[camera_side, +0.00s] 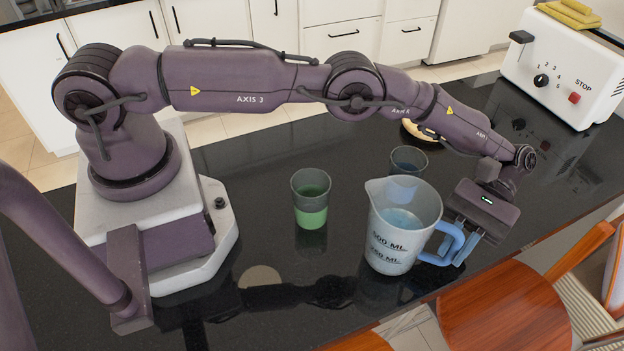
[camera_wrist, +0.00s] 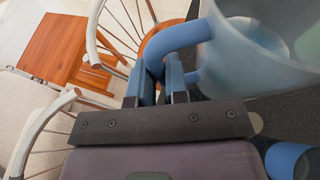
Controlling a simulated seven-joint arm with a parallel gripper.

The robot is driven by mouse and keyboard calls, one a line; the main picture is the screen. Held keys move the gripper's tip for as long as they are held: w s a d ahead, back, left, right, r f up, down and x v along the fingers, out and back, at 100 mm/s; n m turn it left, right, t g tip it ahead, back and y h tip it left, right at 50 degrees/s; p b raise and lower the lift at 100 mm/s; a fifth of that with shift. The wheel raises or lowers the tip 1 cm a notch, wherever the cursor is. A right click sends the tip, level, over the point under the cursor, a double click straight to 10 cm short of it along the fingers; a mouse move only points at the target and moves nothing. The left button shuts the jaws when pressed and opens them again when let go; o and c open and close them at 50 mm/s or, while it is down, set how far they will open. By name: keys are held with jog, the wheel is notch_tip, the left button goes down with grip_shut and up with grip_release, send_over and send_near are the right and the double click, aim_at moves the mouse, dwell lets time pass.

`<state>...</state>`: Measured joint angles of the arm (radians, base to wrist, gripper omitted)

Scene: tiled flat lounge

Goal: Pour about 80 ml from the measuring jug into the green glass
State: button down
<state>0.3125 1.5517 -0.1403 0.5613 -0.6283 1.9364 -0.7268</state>
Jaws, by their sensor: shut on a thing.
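The measuring jug (camera_side: 405,225) is translucent and pale blue, with ML marks on its side and bluish liquid inside. It looks upright at the front of the black counter; I cannot tell if its base touches. My gripper (camera_side: 466,243) is shut on the jug's blue handle (camera_side: 446,240), to the right of the jug. In the wrist view the handle (camera_wrist: 178,40) runs between the fingers (camera_wrist: 165,82), with the jug body (camera_wrist: 258,65) at upper right. The green glass (camera_side: 311,205) stands upright left of the jug, apart from it, its lower part green.
A dark blue glass (camera_side: 408,160) stands just behind the jug, partly hidden. A small round item (camera_side: 418,130) lies behind it, under my arm. A white toaster (camera_side: 565,65) stands at back right. Wooden chairs (camera_side: 505,305) are beyond the front edge.

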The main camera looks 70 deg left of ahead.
aim_at(447, 227)
jog(key=shift+a+r, duration=0.1)
jog(key=shift+r, duration=0.1)
jog(key=shift+s+a+r+m+t+h, duration=0.2)
jog(key=shift+a+r+m+t, duration=0.15)
jog(key=shift+r, duration=0.2)
jog(key=shift+s+a+r+m+t+h, duration=0.1)
jog(key=shift+s+a+r+m+h, duration=0.15)
jog(key=shift+r+m, duration=0.3)
jog(key=shift+s+a+r+m+t+h, duration=0.15)
jog(key=shift+a+r+m+t, duration=0.15)
jog(key=shift+r, duration=0.3)
jog(key=shift+s+a+r+m+t+h, duration=0.25)
jog(key=shift+s+a+r+m+h, duration=0.3)
jog(key=shift+a+r, duration=0.3)
jog(key=shift+s+a+r+m+t+h, duration=0.2)
jog(key=shift+s+a+r+m+h, duration=0.15)
jog(key=shift+s+a+r+m, duration=0.4)
jog(key=shift+w+a+r, duration=0.1)
jog(key=shift+a+r, duration=0.05)
jog(key=shift+s+a+r+m+t+h+p, duration=0.2)
jog(key=shift+a+r+m+h, duration=0.1)
jog(key=shift+r, duration=0.25)
jog(key=shift+s+a+r+m+t+h+p, duration=0.2)
jog(key=shift+a+r+m+h, duration=0.1)
jog(key=shift+r, duration=0.3)
jog(key=shift+s+a+r+m+t+h+p, duration=0.1)
jog(key=shift+s+a+r+m+h+p, duration=0.15)
jog(key=shift+r, duration=0.3)
dwell(2.7)
